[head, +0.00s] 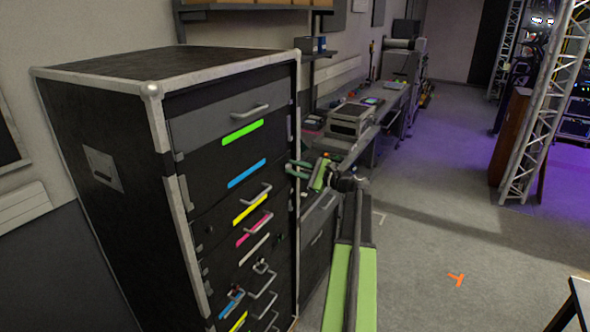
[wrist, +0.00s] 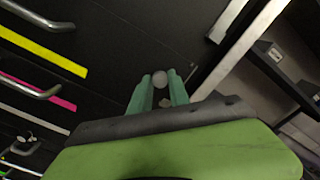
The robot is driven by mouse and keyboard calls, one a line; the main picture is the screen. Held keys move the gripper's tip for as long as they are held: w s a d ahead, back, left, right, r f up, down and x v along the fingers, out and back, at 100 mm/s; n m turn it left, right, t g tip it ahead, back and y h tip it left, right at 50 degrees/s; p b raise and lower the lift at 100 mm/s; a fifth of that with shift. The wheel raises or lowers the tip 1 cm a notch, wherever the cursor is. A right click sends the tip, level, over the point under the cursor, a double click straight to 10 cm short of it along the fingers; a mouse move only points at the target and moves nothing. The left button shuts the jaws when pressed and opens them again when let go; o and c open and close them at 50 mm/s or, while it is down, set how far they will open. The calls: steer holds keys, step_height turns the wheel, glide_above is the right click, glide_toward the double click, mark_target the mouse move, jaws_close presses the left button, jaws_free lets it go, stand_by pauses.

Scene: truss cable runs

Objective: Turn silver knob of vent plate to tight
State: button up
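A small round silver knob (wrist: 160,78) shows in the wrist view on a dark panel (wrist: 115,60), which looks like the vent plate. My gripper (wrist: 159,76) has its two green fingers apart, one on each side of the knob in the picture. I cannot tell whether the fingers touch it. In the head view my gripper (head: 291,169) points left at the front of the black case, near its right edge. The knob is not clear there. Any tight mark is not readable.
The tall black case (head: 100,190) has several drawers with metal handles and coloured strips. Its silver right edge (wrist: 235,70) runs close beside my gripper. A workbench (head: 385,105) with gear stands behind. The grey floor (head: 430,230) to the right is open.

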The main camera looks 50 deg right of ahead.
steer(key=o, duration=0.4)
steer(key=shift+c, duration=0.2)
steer(key=v, duration=1.7)
steer(key=shift+s, duration=0.25)
steer(key=shift+f, duration=0.15)
